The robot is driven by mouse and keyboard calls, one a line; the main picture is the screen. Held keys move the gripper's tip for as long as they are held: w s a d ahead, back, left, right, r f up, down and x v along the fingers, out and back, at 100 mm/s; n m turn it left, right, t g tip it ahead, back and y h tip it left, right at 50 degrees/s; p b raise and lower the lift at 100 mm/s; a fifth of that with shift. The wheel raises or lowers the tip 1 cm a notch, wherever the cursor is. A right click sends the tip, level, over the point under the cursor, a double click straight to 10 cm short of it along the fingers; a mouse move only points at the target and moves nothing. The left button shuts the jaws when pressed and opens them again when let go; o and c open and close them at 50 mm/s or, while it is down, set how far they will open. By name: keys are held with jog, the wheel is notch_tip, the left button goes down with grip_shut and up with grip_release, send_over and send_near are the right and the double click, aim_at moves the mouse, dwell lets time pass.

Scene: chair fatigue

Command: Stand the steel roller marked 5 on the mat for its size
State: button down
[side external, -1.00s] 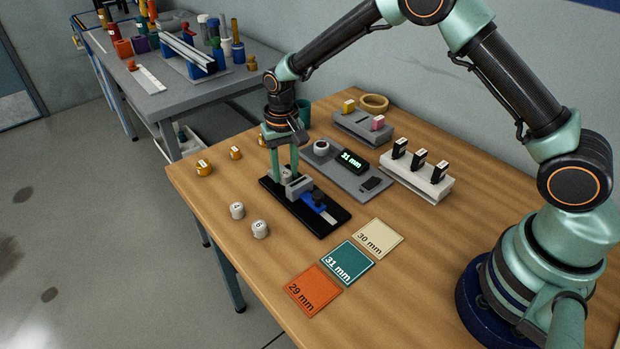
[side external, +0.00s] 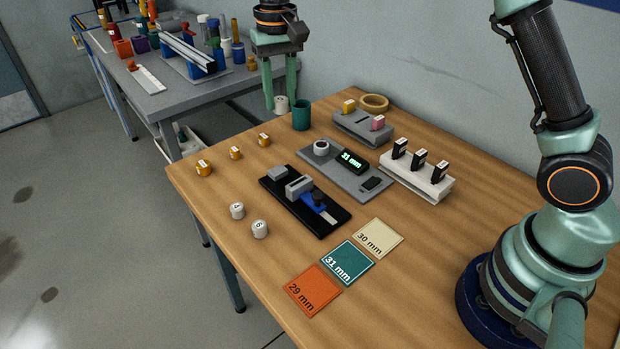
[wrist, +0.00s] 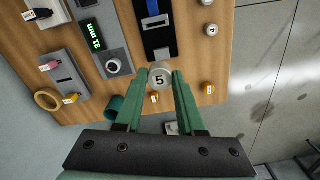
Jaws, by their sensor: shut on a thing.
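My gripper (side external: 281,108) is shut on a steel roller (side external: 281,104), held upright and high above the table's back left part. In the wrist view the roller (wrist: 160,77) shows a 5 on its top between my green fingers. Three mats lie flat in a row at the front: orange 29 mm (side external: 312,290), teal 31 mm (side external: 348,263) and cream 30 mm (side external: 377,238). All three look bare. A grey gauge unit (side external: 345,172) has a display (side external: 352,160) reading 31 mm, also seen in the wrist view (wrist: 92,36).
A black fixture with a blue slide (side external: 313,200) stands mid-table. Two steel rollers (side external: 237,211) (side external: 260,229) and several brass pieces (side external: 235,153) stand at the left. A green cup (side external: 301,116), white rack (side external: 417,177), grey block (side external: 361,127) and ring (side external: 374,102) stand behind.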

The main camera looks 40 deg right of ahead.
jog(key=shift+s+a+r, duration=0.1)
jog(key=shift+s+r, duration=0.05)
jog(key=shift+r, duration=0.25)
jog(key=shift+s+a+r, duration=0.1)
jog(key=shift+r, duration=0.3)
jog(key=s+a+r, duration=0.2)
jog(key=s+a, duration=0.1)
jog(key=s, duration=0.7)
send_over(348, 262)
notch_tip(348, 262, down, 3)
notch_tip(348, 262, down, 20)
jog(key=shift+r, duration=0.1)
jog(key=shift+f, duration=0.2)
jog(key=c, duration=0.5)
grip_release()
jog(key=shift+r, duration=0.15)
